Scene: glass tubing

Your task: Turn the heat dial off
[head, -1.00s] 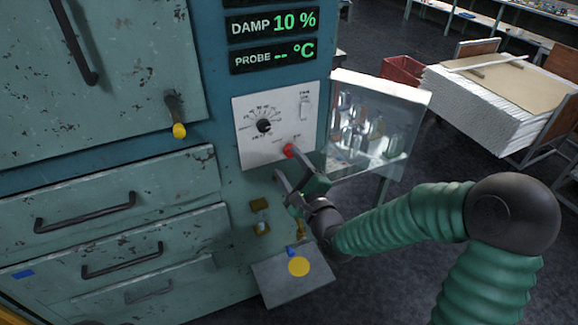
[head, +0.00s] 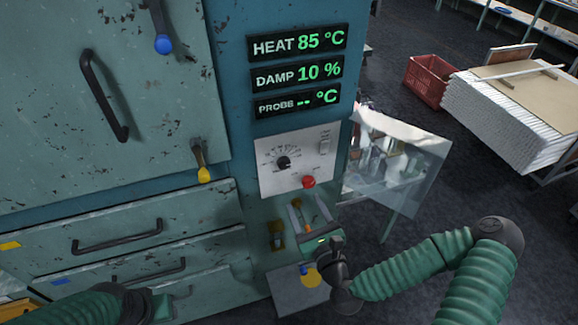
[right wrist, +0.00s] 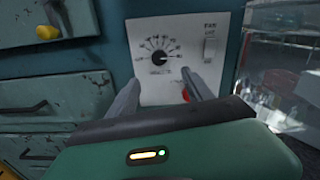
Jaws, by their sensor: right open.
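The heat dial (head: 284,162) is a black knob with a printed scale on a white control panel (head: 268,183), below the green displays. It also shows in the right wrist view (right wrist: 159,58), between and beyond my fingertips. The heat display (head: 299,43) reads 85 °C. My right gripper (head: 307,211) is open and empty, below the panel and apart from the dial, its fingers pointing up toward it. A red button (head: 309,182) sits at the panel's lower right, just above my right fingers. At the lower left, part of my left arm shows; its gripper cannot be made out.
A fan switch (head: 324,147) is at the panel's upper right. A clear panel (head: 410,165) stands out to the right of the cabinet. A small grey shelf (head: 290,296) juts out below my right gripper. Drawer handles (head: 118,237) and a yellow-tipped lever (head: 203,173) lie to the left.

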